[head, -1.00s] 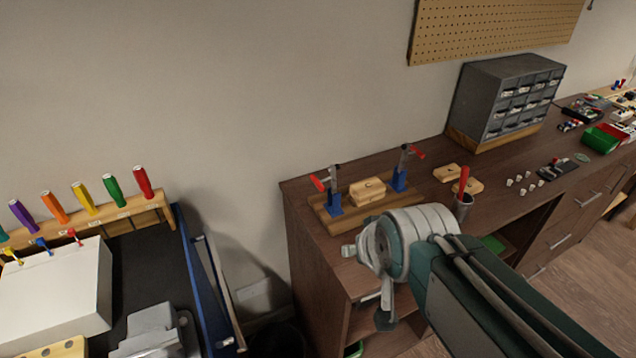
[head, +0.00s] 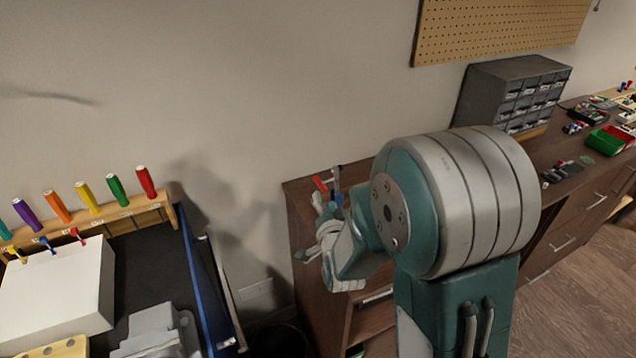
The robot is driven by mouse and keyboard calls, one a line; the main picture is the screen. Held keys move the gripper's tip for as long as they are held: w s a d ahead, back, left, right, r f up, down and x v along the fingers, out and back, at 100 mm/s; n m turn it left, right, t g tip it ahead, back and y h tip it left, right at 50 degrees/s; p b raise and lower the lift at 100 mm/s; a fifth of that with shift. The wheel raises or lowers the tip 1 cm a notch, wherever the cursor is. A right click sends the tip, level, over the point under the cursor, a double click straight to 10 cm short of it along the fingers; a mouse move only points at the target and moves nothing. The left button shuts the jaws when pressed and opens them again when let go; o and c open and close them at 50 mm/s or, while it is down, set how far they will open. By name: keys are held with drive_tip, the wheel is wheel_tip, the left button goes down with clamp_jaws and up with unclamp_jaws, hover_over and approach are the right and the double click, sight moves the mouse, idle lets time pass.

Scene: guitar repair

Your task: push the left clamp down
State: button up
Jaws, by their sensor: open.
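The left clamp (head: 337,185) has a blue base and a red handle (head: 320,184). It stands near the left end of the brown workbench, and its lower part is hidden by my arm. The red handle points up to the left. My gripper (head: 316,236) is in front of and just below the clamp, close to the handle in the picture. The gripper is open and seems empty. I cannot tell whether it touches the clamp. The wooden fixture board, the wood block and the right clamp are hidden behind my arm.
A grey drawer cabinet (head: 513,92) stands at the back of the workbench (head: 300,191) under a pegboard (head: 500,30). A screwdriver rack (head: 130,217) and a white box (head: 62,290) are on the left bench. A gap separates the benches.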

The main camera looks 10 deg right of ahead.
sight(318, 184)
wheel_tip(318, 184, down, 4)
drive_tip(key=s+m+t, duration=0.1)
drive_tip(key=m+t, duration=0.1)
drive_tip(key=t, duration=0.2)
drive_tip(key=shift+h, duration=0.4)
drive_tip(key=x, duration=1)
drive_tip(key=shift+w+a+f, duration=0.15)
drive_tip(key=shift+w, duration=0.15)
drive_tip(key=shift+c, duration=0.2)
clamp_jaws()
